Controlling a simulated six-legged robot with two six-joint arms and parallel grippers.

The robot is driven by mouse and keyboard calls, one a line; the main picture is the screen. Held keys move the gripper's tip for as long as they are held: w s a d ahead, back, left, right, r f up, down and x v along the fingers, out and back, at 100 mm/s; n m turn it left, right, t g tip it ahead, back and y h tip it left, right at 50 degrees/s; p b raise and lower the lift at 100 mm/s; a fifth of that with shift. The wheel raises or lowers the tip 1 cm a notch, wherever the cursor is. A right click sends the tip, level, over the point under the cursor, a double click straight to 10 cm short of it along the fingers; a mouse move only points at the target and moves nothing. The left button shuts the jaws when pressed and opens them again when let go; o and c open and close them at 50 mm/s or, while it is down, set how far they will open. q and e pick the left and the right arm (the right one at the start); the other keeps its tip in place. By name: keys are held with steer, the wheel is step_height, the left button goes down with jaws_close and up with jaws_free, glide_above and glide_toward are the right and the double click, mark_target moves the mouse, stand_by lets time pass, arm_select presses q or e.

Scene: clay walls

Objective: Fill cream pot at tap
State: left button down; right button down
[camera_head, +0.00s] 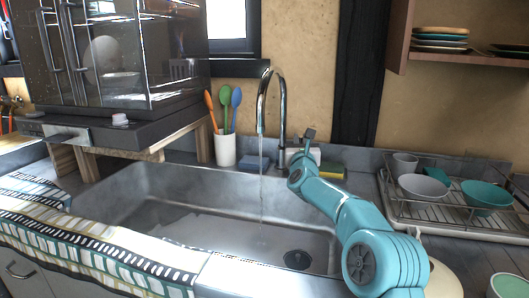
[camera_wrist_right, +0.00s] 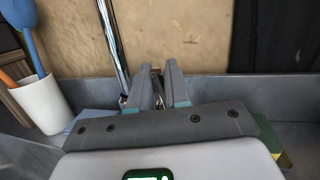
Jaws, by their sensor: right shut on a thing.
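The tap (camera_head: 283,105) is a tall chrome gooseneck at the back of the sink, also in the wrist view (camera_wrist_right: 112,45). A thin stream of water (camera_head: 261,180) runs from its spout into the sink. My right gripper (camera_head: 297,153) is beside the tap's base. In the wrist view its fingers (camera_wrist_right: 158,78) are shut on what looks like the tap's lever, mostly hidden between them. A cream rounded thing (camera_head: 446,281), likely the cream pot, stands at the lower right, partly hidden behind my right arm. My left gripper is not in view.
The grey sink (camera_head: 150,185) has a dark drain (camera_head: 297,260). A utensil cup (camera_head: 225,150), a blue sponge (camera_head: 256,163) and a yellow-green sponge (camera_head: 332,171) stand behind it. A dish rack (camera_head: 445,228) with bowls is at right; a striped cloth (camera_head: 90,240) covers the front left.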

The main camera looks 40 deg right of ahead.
steer(key=c, duration=1.2)
jaws_free()
steer(key=shift+o, duration=0.2)
